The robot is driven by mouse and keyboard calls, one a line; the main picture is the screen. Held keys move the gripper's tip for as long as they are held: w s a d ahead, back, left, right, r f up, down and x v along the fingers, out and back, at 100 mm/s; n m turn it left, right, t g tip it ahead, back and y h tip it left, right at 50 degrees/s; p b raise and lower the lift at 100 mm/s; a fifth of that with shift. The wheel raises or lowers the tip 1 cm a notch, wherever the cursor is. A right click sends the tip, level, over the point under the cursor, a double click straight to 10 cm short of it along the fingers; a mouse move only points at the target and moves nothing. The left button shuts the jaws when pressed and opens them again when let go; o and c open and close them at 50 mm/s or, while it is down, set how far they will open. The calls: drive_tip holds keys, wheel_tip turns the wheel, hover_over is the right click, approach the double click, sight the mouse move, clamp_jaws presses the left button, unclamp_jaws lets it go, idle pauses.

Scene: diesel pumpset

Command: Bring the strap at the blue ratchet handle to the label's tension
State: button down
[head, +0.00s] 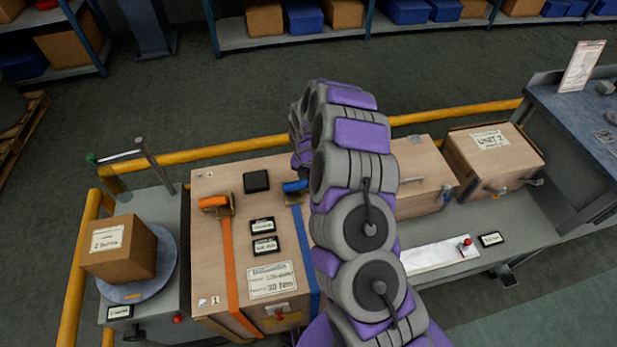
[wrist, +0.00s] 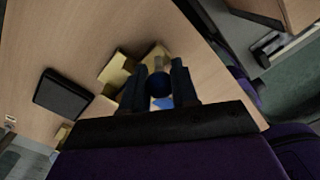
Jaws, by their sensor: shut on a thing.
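The blue ratchet handle (head: 295,186) sits at the far right part of a wooden crate's top (head: 205,265), partly hidden by my arm. A blue strap (head: 308,255) runs from it toward the near edge. My gripper (wrist: 159,72) shows in the wrist view, its two dark fingers shut around the handle's dark blue rounded end (wrist: 158,84). Brass-coloured ratchet parts (wrist: 117,70) lie beside the fingers. In the head view my arm hides the gripper. A paper label (head: 272,281) lies on the crate; its print is mostly too small to read.
An orange ratchet handle (head: 214,202) and orange strap (head: 229,260) lie to the left. Small black plates (head: 262,226) and a black block (head: 256,181) sit between the straps. A cardboard box (head: 120,250) stands left. A yellow rail (head: 235,147) runs behind.

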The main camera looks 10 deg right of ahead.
drive_tip(key=shift+s+r+t+p, duration=0.1)
drive_tip(key=shift+s+t+p, duration=0.15)
drive_tip(key=shift+t+p, duration=0.45)
drive_tip(key=shift+p, duration=0.4)
drive_tip(key=c, duration=0.9)
unclamp_jaws()
drive_tip(key=shift+s, duration=0.1)
drive_tip(key=shift+s+a+r+p, duration=0.1)
drive_tip(key=shift+s+r+p, duration=0.4)
drive_tip(key=shift+r, duration=2.3)
drive_tip(key=shift+s+a+r+p, duration=0.15)
drive_tip(key=shift+r+p, duration=0.7)
drive_tip(key=shift+r, duration=1.95)
drive_tip(key=shift+s+a+r+p, duration=0.1)
drive_tip(key=shift+s+r+p, duration=0.4)
drive_tip(key=shift+r, duration=2.3)
drive_tip(key=shift+w, duration=0.2)
drive_tip(key=shift+c, duration=0.3)
